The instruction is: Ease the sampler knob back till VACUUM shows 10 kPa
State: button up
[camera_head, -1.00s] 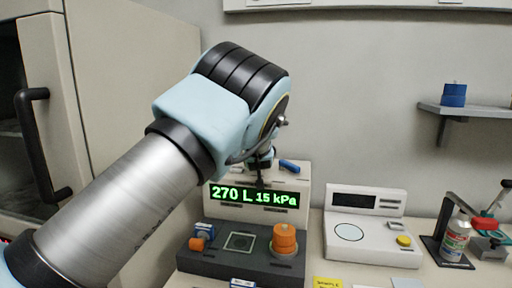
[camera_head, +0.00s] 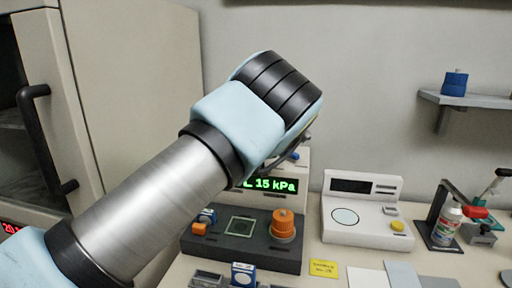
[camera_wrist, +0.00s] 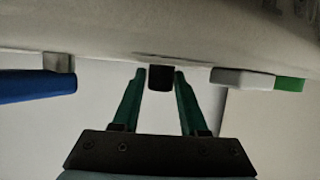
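The sampler's display (camera_head: 272,185) glows green and reads 15 kPa. My arm covers the volume figure except for an "L". My gripper is hidden behind my own wrist in the head view. In the wrist view my gripper (camera_wrist: 160,75) has two green fingers standing apart. A small black block (camera_wrist: 160,79), which may be the sampler knob, sits between the fingertips against a pale surface. A thin gap seems to show on each side of it. An orange stepped knob-like part (camera_head: 284,224) stands on the dark base (camera_head: 262,254) below the display.
In the wrist view a blue bar (camera_wrist: 38,86) lies left of my fingers and a white-and-green piece (camera_wrist: 250,80) right. A white instrument (camera_head: 367,210) stands right of the sampler. A yellow note (camera_head: 323,269) lies in front. A cabinet (camera_head: 125,90) is at left.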

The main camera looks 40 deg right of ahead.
jog(key=shift+o, duration=1.4)
jog(key=shift+r, duration=0.1)
jog(key=b+v, duration=0.3)
jog(key=v, duration=0.8)
